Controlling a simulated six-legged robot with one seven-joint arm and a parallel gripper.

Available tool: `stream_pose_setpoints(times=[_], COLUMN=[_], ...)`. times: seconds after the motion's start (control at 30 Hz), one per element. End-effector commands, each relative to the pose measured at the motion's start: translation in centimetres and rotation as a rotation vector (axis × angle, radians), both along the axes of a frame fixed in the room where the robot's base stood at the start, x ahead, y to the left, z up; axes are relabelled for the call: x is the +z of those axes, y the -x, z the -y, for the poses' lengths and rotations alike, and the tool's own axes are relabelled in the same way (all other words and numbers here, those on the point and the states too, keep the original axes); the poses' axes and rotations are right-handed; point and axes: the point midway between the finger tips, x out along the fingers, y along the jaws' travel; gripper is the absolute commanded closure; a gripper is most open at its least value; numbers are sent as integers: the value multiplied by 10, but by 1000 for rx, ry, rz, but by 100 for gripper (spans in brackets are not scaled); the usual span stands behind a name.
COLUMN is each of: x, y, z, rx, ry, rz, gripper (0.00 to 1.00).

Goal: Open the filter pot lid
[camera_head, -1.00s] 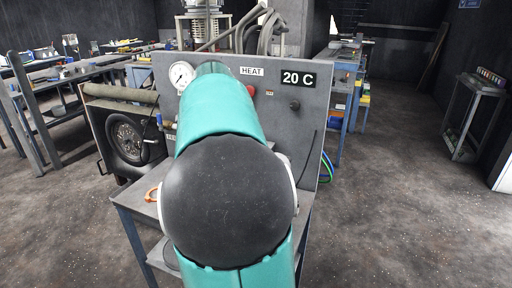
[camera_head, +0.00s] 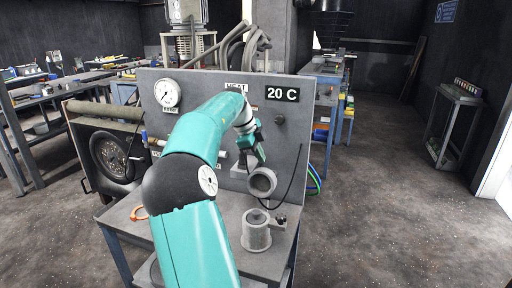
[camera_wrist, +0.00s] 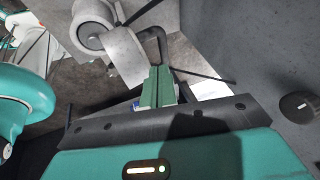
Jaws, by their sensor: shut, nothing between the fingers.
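A grey metal pot (camera_head: 257,236) stands upright on the bench, with a small dark knob on top and a fitting at its right side. Above it, a grey ring-shaped part (camera_head: 262,182) faces outward in front of the panel; I cannot tell whether it belongs to the pot. My gripper (camera_head: 257,153) is in front of the panel, above the ring and clear of the pot. In the wrist view its green fingers (camera_wrist: 157,86) are together and empty. A grey round part (camera_wrist: 92,28) with a flat bracket lies beyond them; I cannot tell whether they touch it.
An orange ring (camera_head: 139,212) lies on the bench top (camera_head: 222,210) at left.

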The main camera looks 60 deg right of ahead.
Motion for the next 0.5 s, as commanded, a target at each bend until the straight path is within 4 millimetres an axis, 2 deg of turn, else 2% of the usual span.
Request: stream_pose_setpoints(times=[0.1,0.2,0.5], x=[-19,-29,-36], y=[6,9,11], z=[6,10,12], rx=[0,0,1], ry=[-2,-1,0], rz=[-2,-1,0], gripper=[100,100,100])
